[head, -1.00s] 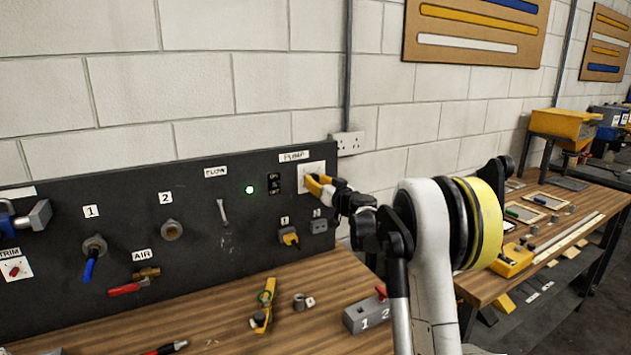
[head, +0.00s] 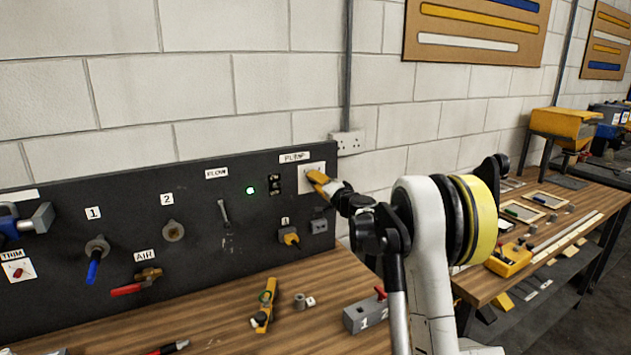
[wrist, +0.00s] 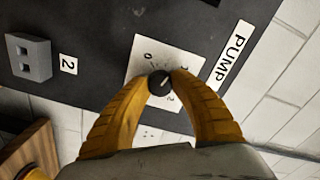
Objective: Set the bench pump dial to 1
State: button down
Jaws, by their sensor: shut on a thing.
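The pump dial (wrist: 160,83) is a small dark round knob on a white square plate (wrist: 141,71), under the PUMP label (wrist: 231,56). In the wrist view a 0 shows at the plate's upper left and a 2 below the knob; the mark between them on the right is partly hidden. A light line on the knob slants toward the upper right of that view. My gripper (wrist: 160,80) has its yellow fingers shut on the knob, one on each side. In the head view my gripper (head: 316,177) covers much of the plate (head: 313,190) and hides the knob.
A black switch (head: 275,184) and a green lamp (head: 250,190) sit left of the plate. Sockets (head: 319,226) are below it.

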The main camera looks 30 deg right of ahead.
jog(key=m, duration=0.5)
jog(key=shift+m, duration=0.4)
dwell(0.3)
jog(key=c, duration=1.1)
grip_release()
jog(key=shift+o, duration=0.2)
jog(key=shift+s, duration=0.1)
jog(key=s, duration=1.1)
jog(key=shift+s+d, duration=0.15)
jog(key=shift+s, duration=0.25)
